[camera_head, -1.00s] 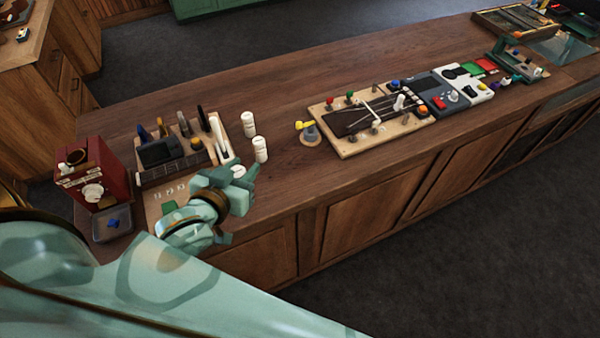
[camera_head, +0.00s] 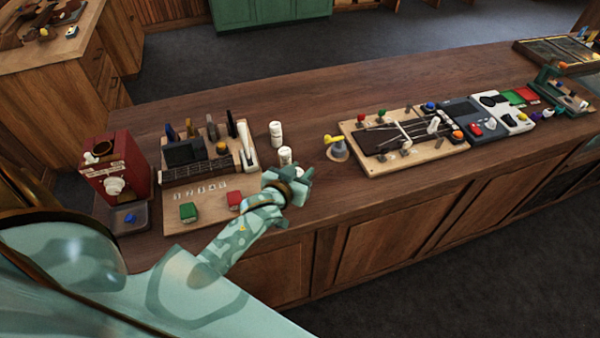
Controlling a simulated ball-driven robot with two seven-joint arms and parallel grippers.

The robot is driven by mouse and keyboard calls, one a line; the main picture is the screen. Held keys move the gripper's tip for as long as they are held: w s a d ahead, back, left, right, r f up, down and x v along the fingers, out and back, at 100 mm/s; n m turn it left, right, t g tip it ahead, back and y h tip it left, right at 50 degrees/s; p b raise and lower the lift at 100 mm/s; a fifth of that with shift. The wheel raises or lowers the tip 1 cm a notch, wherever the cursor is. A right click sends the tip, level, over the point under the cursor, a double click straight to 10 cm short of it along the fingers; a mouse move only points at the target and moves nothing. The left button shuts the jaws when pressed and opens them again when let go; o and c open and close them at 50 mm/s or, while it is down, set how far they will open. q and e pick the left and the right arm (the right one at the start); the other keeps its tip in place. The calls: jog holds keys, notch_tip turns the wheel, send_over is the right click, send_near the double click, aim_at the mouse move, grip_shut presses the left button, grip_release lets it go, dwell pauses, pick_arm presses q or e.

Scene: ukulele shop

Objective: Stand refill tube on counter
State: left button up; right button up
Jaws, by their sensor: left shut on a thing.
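Two white refill tubes stand upright on the wooden counter (camera_head: 350,95), a farther one (camera_head: 276,134) and a nearer one (camera_head: 285,156). My left gripper (camera_head: 294,184) is just in front of the nearer tube, close to the counter's front edge. It is shut on a white piece, which looks like another refill tube (camera_head: 299,171); the fingers hide most of it. I cannot tell whether this piece touches the counter. My right gripper is not in view.
A tool board (camera_head: 178,227) with red and green blocks lies to the left, beside a red machine (camera_head: 114,168). The counter's back strip is clear.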

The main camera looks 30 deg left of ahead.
pick_arm(q)
jog(key=shift+f, duration=0.15)
jog(key=o, duration=1)
jog(key=shift+c, duration=0.2)
jog(key=shift+r, duration=0.3)
jog(key=p+v, duration=0.1)
jog(key=v, duration=1.1)
jog(key=shift+f, duration=0.1)
